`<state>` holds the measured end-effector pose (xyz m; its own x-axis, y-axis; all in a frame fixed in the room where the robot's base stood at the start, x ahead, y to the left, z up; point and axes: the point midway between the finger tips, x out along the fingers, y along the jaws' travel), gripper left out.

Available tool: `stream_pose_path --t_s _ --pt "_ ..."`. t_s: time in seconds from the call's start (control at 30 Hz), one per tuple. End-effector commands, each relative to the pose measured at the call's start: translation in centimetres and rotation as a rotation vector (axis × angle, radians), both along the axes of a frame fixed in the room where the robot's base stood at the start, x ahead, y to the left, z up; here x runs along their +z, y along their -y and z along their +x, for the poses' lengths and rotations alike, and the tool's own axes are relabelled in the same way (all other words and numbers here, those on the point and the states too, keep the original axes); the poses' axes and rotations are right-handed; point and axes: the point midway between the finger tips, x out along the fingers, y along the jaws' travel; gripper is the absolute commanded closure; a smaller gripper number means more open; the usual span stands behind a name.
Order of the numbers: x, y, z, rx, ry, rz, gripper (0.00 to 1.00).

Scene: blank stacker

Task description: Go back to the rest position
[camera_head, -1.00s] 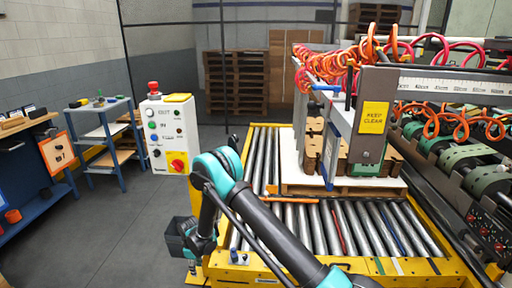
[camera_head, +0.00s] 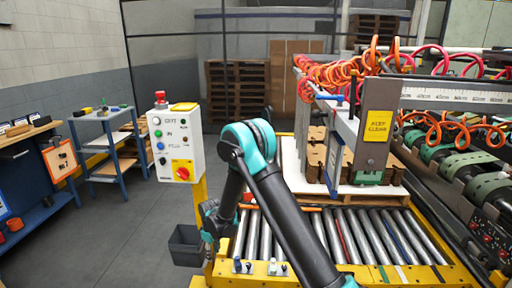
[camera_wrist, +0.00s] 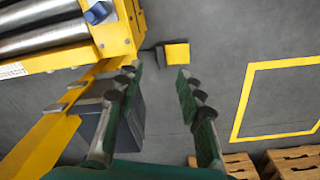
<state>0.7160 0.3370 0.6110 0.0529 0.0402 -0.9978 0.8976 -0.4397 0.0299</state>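My gripper (camera_wrist: 158,75) is open in the wrist view, with two dark green fingers apart and nothing between them. It points down at the grey floor beside the yellow conveyor frame. In the head view my arm is folded in front of the roller conveyor, and its wrist end hangs at the conveyor's left front corner. The fingers cannot be made out there. A dark grey bin (camera_head: 185,246) sits just left of the wrist end. It shows partly behind the left finger in the wrist view (camera_wrist: 88,130).
A white control box (camera_head: 175,143) with an red top button stands left of my arm. The roller conveyor (camera_head: 376,235) bears a pallet with brown stacked pieces under a machine. A blue shelf cart (camera_head: 112,128) and workbench stand left. Open floor (camera_head: 115,235) lies between.

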Motion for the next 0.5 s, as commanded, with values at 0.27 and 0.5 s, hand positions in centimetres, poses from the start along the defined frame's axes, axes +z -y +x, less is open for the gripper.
stream_pose_path --t_s 0.27,0.5 --pt "9.2 8.9 0.3 -0.214 0.043 0.039 0.62" --pt "15.3 16.4 -1.7 -0.394 0.081 0.071 0.62"
